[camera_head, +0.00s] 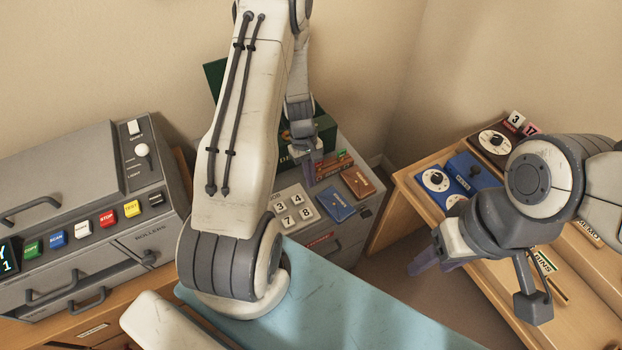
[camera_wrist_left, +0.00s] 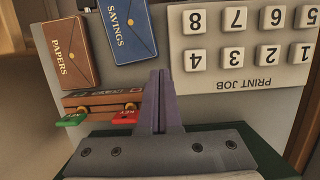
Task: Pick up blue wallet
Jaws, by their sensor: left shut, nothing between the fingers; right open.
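The blue wallet (camera_head: 336,204) lies flat on a grey cabinet top, beside a brown wallet (camera_head: 357,182). In the left wrist view the blue wallet (camera_wrist_left: 128,30) is marked SAVINGS and the brown one (camera_wrist_left: 65,52) PAPERS. My left gripper (camera_head: 309,176) is above the cabinet, behind the blue wallet in the head view. Its fingers (camera_wrist_left: 159,100) are shut and empty, with the blue wallet beyond their tips. My right gripper (camera_head: 430,264) is open and empty, to the right over the gap between the furniture.
A PRINT JOB number keypad (camera_head: 293,206) sits left of the wallets. A wooden rack with red and green tags (camera_wrist_left: 100,106) is close beside my left fingers. A dark green box (camera_head: 215,75) stands behind. A machine with coloured buttons (camera_head: 82,229) is left; a wooden desk (camera_head: 410,183) is right.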

